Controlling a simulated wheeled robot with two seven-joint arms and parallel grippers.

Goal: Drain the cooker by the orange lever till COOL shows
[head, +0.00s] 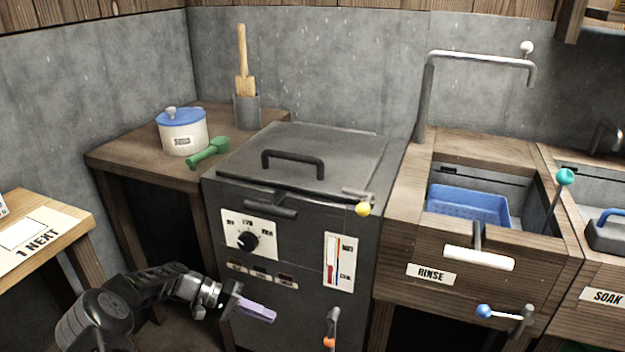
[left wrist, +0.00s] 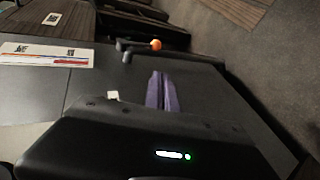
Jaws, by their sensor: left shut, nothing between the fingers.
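The cooker (head: 300,235) is a dark grey cabinet with a closed lid (head: 310,150). Its orange lever (head: 329,341) is a grey handle with an orange knob, low on the front at the right. The orange knob also shows in the left wrist view (left wrist: 155,44), beyond the fingertips. A white gauge panel (head: 338,262) has a red strip and small words at top and bottom, too small to read surely. My left gripper (head: 272,316) is shut and empty, its purple fingers (left wrist: 162,90) in front of the cooker, left of the lever and apart from it. My right gripper is out of view.
A yellow knob (head: 362,209) sticks out at the cooker's upper right. A dial (head: 247,240) is on its front. The RINSE sink (head: 450,265) with a blue-knobbed lever (head: 485,311) stands to the right. A side table (head: 110,155) with a pot (head: 183,135) stands left.

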